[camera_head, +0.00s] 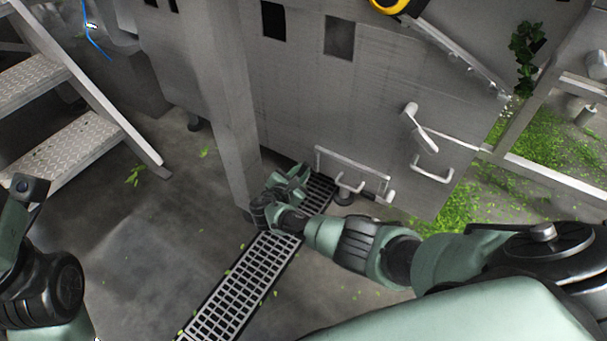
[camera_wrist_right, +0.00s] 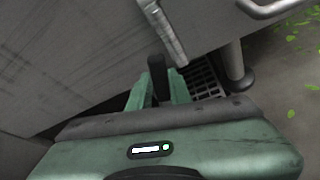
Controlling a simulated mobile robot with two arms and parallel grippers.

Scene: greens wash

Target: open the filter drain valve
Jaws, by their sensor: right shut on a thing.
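My right gripper (camera_head: 290,180) is low beside the grey machine, above the floor grate, in the head view. In the right wrist view, my right gripper (camera_wrist_right: 158,88) has its green fingers shut on a dark upright handle (camera_wrist_right: 157,70). It appears to be the filter drain valve's handle. A pale metal pipe or bar (camera_wrist_right: 163,30) stands just behind it. The valve body is mostly hidden by the gripper, and I cannot tell the valve's position. Part of my left arm shows at the left edge of the head view, but its gripper fingers do not show.
The grey machine wall (camera_head: 300,95) rises behind the gripper, with a support post (camera_head: 222,110) to its left. White rails (camera_head: 350,170) stick out at right. A floor grate (camera_head: 235,290) runs below. Metal steps (camera_head: 65,150) stand at left. Scattered leaves lie on the floor.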

